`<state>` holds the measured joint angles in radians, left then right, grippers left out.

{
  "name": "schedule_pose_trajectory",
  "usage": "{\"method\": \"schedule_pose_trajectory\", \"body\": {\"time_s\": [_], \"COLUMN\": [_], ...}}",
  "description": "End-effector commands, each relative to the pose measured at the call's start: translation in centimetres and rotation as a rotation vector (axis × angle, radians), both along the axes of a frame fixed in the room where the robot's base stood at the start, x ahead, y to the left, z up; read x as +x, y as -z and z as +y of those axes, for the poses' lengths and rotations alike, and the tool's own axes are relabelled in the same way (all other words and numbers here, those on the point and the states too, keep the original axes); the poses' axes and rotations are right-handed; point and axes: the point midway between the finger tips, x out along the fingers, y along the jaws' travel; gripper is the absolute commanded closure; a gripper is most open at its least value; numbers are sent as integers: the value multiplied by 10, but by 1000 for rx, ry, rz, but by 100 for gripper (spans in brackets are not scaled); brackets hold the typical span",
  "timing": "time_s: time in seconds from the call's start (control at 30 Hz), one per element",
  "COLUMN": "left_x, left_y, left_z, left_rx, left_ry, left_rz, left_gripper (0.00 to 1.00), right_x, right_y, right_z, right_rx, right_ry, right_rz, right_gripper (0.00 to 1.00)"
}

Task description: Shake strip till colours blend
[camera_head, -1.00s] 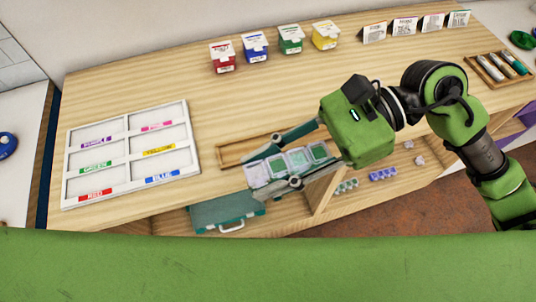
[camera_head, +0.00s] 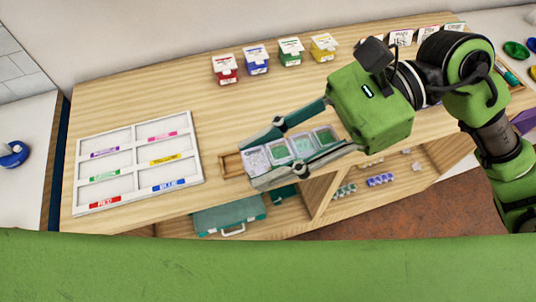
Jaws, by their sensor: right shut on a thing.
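My right gripper (camera_head: 264,160) reaches in from the right and is shut on a strip (camera_head: 303,145) of several square, clear-lidded wells. The strip is held above the table's front part, over a wooden tray (camera_head: 229,165). Two wells on the right show green contents; the left well looks pale lilac or grey. The finger in front hides the strip's lower edge. My left gripper is not in view.
A white sorting board (camera_head: 137,148) with colour-labelled compartments lies at the left. Red (camera_head: 225,70), blue (camera_head: 256,60), green (camera_head: 291,52) and yellow (camera_head: 323,47) boxes stand at the back. A teal case (camera_head: 230,215) sits below the table's front edge.

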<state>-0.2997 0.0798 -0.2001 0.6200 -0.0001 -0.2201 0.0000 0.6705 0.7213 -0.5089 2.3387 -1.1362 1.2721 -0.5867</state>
Motion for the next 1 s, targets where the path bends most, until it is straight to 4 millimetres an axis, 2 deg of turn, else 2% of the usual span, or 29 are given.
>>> {"method": "schedule_pose_trajectory", "body": {"time_s": [0.03,0.1,0.13,0.23,0.3,0.4,0.47,0.6,0.63,0.67,0.77,0.83,0.87,0.93,1.0], "left_x": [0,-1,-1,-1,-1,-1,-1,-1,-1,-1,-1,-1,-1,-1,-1], "left_y": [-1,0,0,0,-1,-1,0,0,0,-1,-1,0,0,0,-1], "left_z": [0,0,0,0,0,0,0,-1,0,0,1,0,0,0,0], "left_rx": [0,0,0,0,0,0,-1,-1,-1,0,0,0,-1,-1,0], "left_ry": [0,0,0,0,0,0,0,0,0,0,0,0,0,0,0], "left_rz": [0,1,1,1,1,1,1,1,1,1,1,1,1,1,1], "left_gripper": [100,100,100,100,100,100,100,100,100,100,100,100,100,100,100], "right_x": [1,1,0,-1,0,2,1,-1,0,0,2,1,0,-1,0], "right_y": [-30,-41,-36,8,11,-33,-41,10,14,11,-33,-40,-32,2,14], "right_z": [1,0,0,0,0,1,0,0,0,0,1,0,0,0,0], "right_rx": [9,5,3,0,4,8,5,0,1,3,8,5,2,-1,2], "right_ry": [-1,0,0,3,1,-1,0,2,2,1,-1,0,1,1,2], "right_rz": [-26,-15,-6,10,-6,-27,-15,8,2,-6,-27,-13,-3,12,0], "right_gripper": [91,91,91,91,91,91,91,91,91,91,91,91,91,91,91]}}
